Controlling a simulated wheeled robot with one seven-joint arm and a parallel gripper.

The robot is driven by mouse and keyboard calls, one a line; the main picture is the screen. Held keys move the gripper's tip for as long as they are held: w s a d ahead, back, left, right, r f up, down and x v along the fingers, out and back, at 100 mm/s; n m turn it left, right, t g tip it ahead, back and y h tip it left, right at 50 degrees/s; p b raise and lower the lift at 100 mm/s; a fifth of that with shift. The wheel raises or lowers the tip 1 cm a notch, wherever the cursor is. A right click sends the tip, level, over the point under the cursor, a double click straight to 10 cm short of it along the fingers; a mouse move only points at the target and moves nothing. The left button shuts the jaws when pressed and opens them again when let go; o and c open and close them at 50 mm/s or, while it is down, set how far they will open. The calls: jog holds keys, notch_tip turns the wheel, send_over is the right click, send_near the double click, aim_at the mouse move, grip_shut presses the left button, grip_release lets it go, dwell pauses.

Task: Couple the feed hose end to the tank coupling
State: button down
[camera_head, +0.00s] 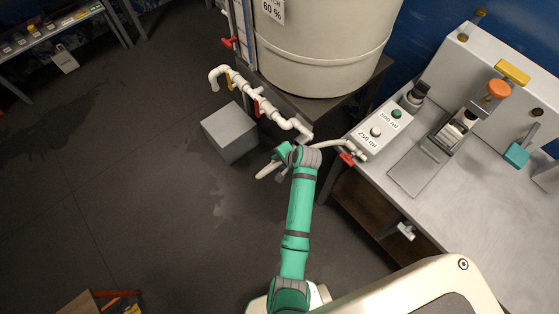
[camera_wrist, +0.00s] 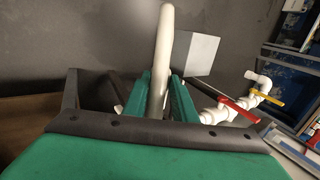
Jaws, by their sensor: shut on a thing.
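The white feed hose (camera_head: 268,170) is held in my gripper (camera_head: 281,154), near the floor side of the tank stand. In the wrist view the hose (camera_wrist: 163,50) stands between the two green fingers (camera_wrist: 159,98), which are shut on it, and reaches away past them. I cannot tell exactly where its end face is. The white tank pipe (camera_head: 269,107) ends just above and right of my gripper in the head view; its coupling (camera_head: 304,131) is apart from the held hose piece. The pipe's red and yellow valve handles also show in the wrist view, right of the fingers.
The large cream tank (camera_head: 320,45) stands on a dark stand. A grey block (camera_head: 230,132) sits on the floor left of the pipe. The steel bench (camera_head: 455,190) with dosing buttons is on the right, with a red-handled valve (camera_head: 347,158) at its edge.

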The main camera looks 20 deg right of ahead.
jog(key=shift+w+d, duration=0.25)
jog(key=shift+d, duration=0.5)
jog(key=shift+w+d, duration=0.3)
jog(key=shift+d, duration=0.45)
jog(key=shift+w+d, duration=0.25)
jog(key=shift+d, duration=0.5)
dwell(3.2)
jog(key=c, duration=1.4)
grip_release()
jog(key=shift+r, duration=0.1)
jog(key=v, duration=1)
jog(key=shift+s+r, duration=0.2)
jog(key=shift+r, duration=0.05)
jog(key=shift+f, duration=0.1)
